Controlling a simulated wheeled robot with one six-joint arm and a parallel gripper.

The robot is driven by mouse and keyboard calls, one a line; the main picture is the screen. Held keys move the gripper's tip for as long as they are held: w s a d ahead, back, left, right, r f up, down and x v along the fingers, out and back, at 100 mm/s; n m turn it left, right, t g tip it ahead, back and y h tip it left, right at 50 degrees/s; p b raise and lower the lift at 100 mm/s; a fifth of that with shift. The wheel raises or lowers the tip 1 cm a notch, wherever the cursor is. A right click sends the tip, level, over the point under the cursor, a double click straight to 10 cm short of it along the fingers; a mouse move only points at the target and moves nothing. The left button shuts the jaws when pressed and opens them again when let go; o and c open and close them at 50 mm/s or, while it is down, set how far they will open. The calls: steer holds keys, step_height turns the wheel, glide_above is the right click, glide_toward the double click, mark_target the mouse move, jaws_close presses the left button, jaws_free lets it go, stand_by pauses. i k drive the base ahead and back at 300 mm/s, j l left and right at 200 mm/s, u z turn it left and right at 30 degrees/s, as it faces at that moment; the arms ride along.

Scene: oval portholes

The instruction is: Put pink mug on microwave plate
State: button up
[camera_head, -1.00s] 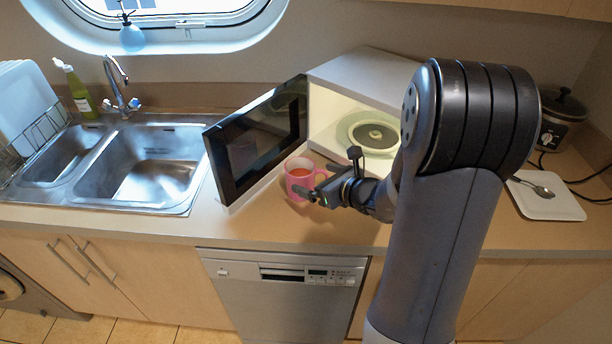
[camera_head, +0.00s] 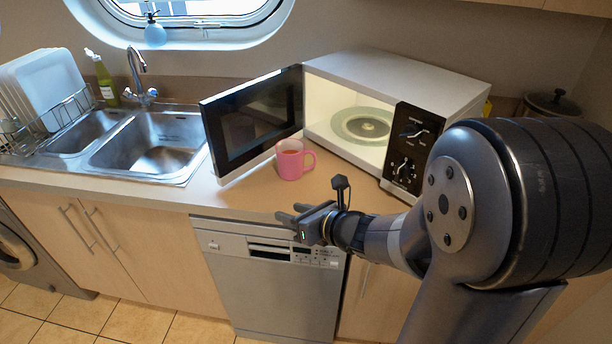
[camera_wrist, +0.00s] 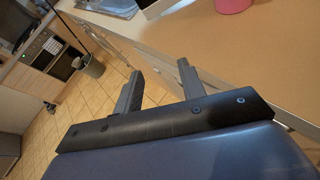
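The pink mug (camera_head: 291,160) stands upright on the counter in front of the open microwave, its handle to the right and a brownish content inside. Its base shows at the top edge of the wrist view (camera_wrist: 232,4). The microwave plate (camera_head: 344,128) is a pale round plate inside the lit microwave (camera_head: 390,82). My gripper (camera_head: 283,216) is in front of and below the mug, near the counter's front edge, apart from it. In the wrist view my gripper (camera_wrist: 160,78) has its two fingers spread, with only floor and cabinet front between them.
The open microwave door (camera_head: 254,118) stands left of the mug. The sink (camera_head: 150,150) and dish rack (camera_head: 62,112) are farther left. The counter edge and dishwasher (camera_head: 270,275) lie below my gripper. A dark-lidded cooker (camera_head: 550,103) stands at the back right.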

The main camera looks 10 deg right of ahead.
mark_target(372, 133)
steer(key=z, duration=1.35)
steer(key=j+z, duration=0.1)
steer(key=j, duration=0.4)
steer(key=k+j+z, duration=0.1)
steer(key=j, duration=0.4)
steer(key=k+j, duration=0.1)
steer(key=j, duration=0.35)
steer(key=k+j+z, duration=0.15)
steer(key=j, duration=0.35)
